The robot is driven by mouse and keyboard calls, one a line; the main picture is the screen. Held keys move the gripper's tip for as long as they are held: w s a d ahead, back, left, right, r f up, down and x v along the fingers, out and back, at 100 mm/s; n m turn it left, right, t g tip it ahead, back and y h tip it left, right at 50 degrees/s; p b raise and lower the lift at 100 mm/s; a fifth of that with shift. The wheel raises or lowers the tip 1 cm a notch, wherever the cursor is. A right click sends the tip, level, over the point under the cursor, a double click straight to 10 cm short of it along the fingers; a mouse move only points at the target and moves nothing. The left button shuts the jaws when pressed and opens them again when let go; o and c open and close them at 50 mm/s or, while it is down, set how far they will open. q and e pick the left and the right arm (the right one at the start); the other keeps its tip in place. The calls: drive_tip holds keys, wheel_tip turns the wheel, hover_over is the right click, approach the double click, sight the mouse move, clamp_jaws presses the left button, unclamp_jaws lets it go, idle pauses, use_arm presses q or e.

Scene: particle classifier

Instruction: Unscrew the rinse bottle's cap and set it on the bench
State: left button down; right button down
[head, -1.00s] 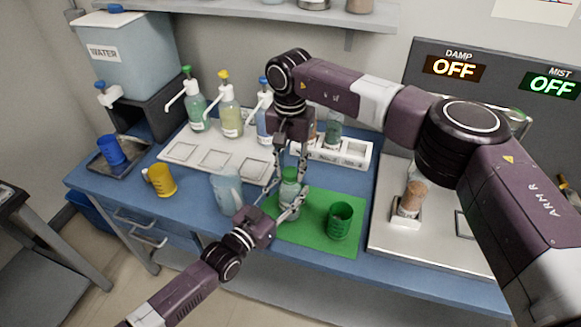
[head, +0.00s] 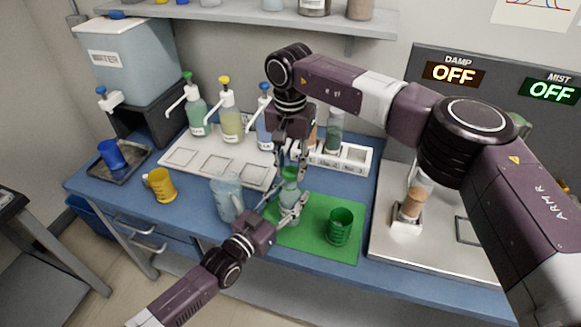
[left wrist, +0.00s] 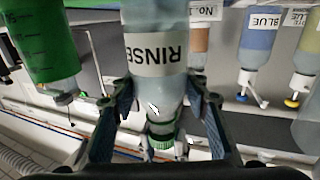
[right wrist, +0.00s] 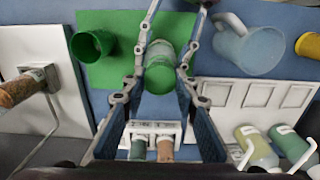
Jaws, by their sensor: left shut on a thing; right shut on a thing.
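The rinse bottle (head: 289,205) stands upright at the left part of the green mat, its RINSE label (left wrist: 165,55) readable in the left wrist view. My left gripper (head: 291,216) is shut on the bottle's body from the front. The green cap (right wrist: 160,79) is in line with the top of the bottle; I cannot tell whether its thread is loose. My right gripper (head: 291,174) comes down from above and is shut on the cap, its fingers on either side of it. The fingers partly hide the cap in the head view.
A green cup (head: 340,227) stands on the green mat (head: 310,247). A clear jug (head: 227,197) stands close left of the bottle, with a yellow cup (head: 160,185) further left. Pump bottles and a vial rack (head: 355,158) stand behind. Blue bench (head: 190,207) is bare between jug and yellow cup.

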sight(290, 171)
drive_tip(key=shift+r, duration=2)
use_arm(q)
drive_tip(key=c, duration=1)
unclamp_jaws()
drive_tip(key=shift+c, duration=0.2)
